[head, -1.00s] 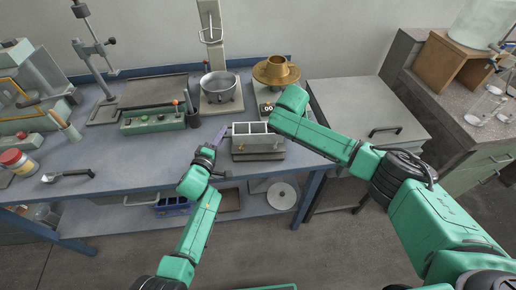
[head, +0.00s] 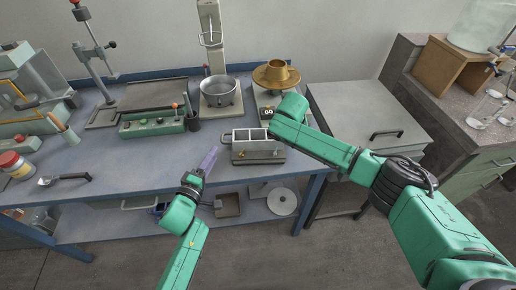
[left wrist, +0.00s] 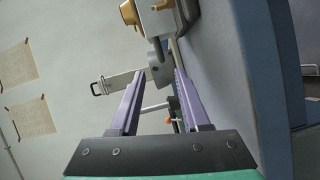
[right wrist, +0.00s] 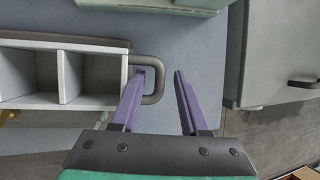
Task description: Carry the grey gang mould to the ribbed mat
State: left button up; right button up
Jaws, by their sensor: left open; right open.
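The grey gang mould (head: 258,147), with open compartments and a loop handle at each end, stands upright near the bench's front edge. The right wrist view shows its compartments (right wrist: 84,98) and one handle (right wrist: 157,92). My right gripper (right wrist: 160,74) is open at that handle, its fingers either side of the bar; my forearm hides it in the head view. My left gripper (head: 211,154) is open and empty, left of the mould and apart from it. A thin dark and brown edge (right wrist: 30,43) shows beside the mould; I cannot tell whether it is the ribbed mat.
A green control box (head: 152,123) and dark flat plate (head: 155,93) lie left. A grey cabinet (head: 350,103) stands right.

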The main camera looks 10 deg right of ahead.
pick_arm(q)
jog(key=v, duration=0.4)
pick_arm(e)
jog(key=v, duration=1.2)
